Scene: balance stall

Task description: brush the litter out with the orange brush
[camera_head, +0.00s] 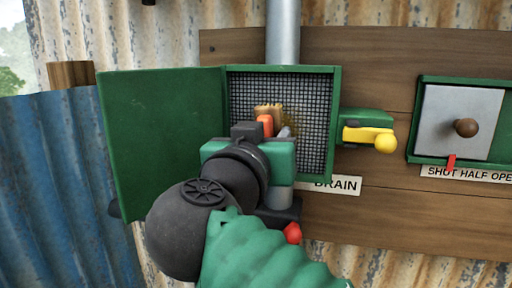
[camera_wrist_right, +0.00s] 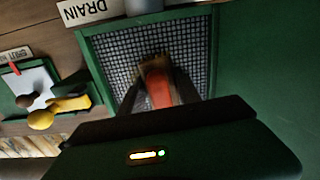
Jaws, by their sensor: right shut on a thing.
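My right gripper (camera_head: 268,130) is shut on the orange brush (camera_head: 265,122), in front of the open green box (camera_head: 333,120). The brush's tan bristles (camera_head: 268,110) are at the dark wire mesh (camera_head: 300,92) inside the box; I cannot tell how firmly they touch it. A patch of brownish litter (camera_head: 291,118) shows on the mesh just right of the bristles. In the wrist view the orange brush (camera_wrist_right: 159,90) sits between the two dark fingers, with the mesh (camera_wrist_right: 120,60) behind. My arm hides the lower left of the box. My left gripper is not in view.
The green door (camera_head: 155,130) stands open to the left. A yellow-handled latch (camera_head: 370,138) sticks out right of the box. A DRAIN label (camera_head: 337,186) is below. A sliding plate with a brown knob (camera_head: 466,128) is at far right. A grey pipe (camera_head: 283,35) runs above.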

